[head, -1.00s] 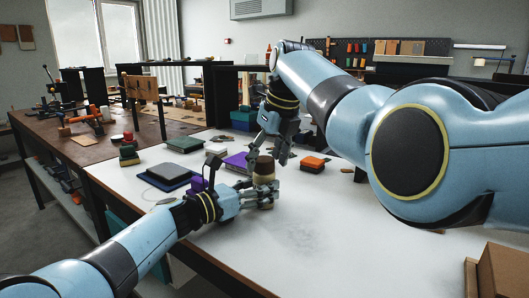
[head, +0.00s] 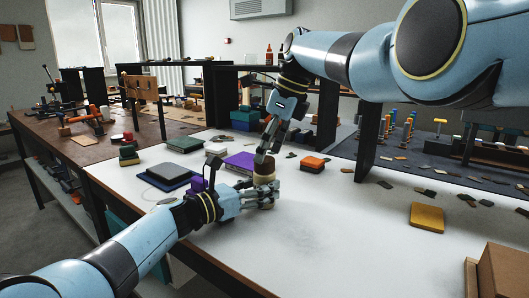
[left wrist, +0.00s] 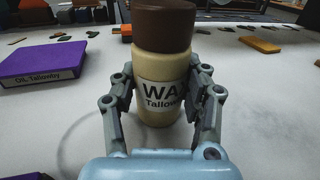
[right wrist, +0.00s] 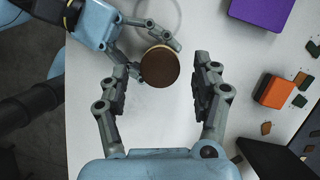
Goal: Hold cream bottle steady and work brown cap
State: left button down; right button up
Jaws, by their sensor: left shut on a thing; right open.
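The cream bottle (head: 264,187) stands upright on the white worktop. Its brown cap (head: 264,163) sits on top. In the left wrist view the bottle (left wrist: 162,90) has a pale label, partly readable as "WA" and "Tallow", with the cap (left wrist: 160,25) above. My left gripper (head: 258,195) is shut around the bottle's body, a finger on each side. My right gripper (head: 267,150) points down above the cap. In the right wrist view its fingers (right wrist: 162,72) are open, with the round cap (right wrist: 160,67) between their tips, apart from both.
A purple box (head: 239,161) lies behind the bottle. An orange block (head: 312,164) and scattered chips lie to the right. A yellow block (head: 427,217) and a cardboard box (head: 503,272) are farther right. The worktop in front of the bottle is clear.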

pick_arm(q)
jog(key=shift+s+f, duration=0.1)
pick_arm(e)
jog(key=shift+s+d, duration=0.1)
jog(key=shift+f, duration=1.1)
jog(key=c, duration=1.1)
jog(key=shift+o, duration=0.2)
jog(key=shift+f+m, duration=0.1)
jog(key=shift+m, duration=0.3)
jog(key=o, duration=1.2)
jog(key=shift+m, duration=0.3)
pick_arm(q)
jog(key=c, duration=0.6)
grip_release()
pick_arm(e)
jog(key=v, duration=1.2)
jog(key=shift+s, duration=0.25)
